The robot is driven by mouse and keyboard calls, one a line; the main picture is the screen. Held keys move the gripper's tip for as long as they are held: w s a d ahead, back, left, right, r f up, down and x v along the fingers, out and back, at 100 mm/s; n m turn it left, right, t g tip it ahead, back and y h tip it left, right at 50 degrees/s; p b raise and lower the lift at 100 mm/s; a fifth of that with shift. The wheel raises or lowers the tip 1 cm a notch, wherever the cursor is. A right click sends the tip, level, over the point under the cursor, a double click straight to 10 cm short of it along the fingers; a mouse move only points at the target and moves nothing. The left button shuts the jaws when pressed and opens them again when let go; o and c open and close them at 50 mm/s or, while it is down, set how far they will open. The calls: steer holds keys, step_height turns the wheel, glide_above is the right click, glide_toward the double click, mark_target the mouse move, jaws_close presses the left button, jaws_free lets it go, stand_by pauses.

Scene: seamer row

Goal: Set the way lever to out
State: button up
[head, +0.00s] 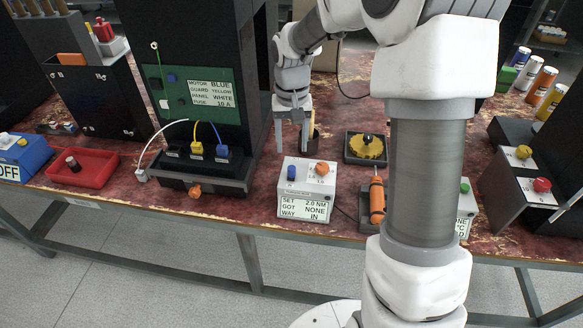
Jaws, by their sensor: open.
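A white box (306,206) on the red-brown bench has a display reading SET 2.0 NM, GOT NONE, WAY IN. On its top are a blue knob (291,173) and an orange knob (322,169). I cannot make out which part is the way lever. My gripper (293,147) points down just behind the white box, with its fingers apart and nothing seen between them.
A dark cup (315,137) stands close to my gripper's right finger. A black tray with a yellow disc (366,147) lies right of it. A tall black machine (205,60) rises to the left. My arm hides part of the bench at right.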

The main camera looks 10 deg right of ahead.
mark_target(292, 167)
step_height(292, 167, down, 8)
steer(key=shift+f+b, duration=0.15)
steer(key=shift+b, duration=0.5)
jaws_close()
steer(key=shift+w, duration=0.1)
stand_by(1.0)
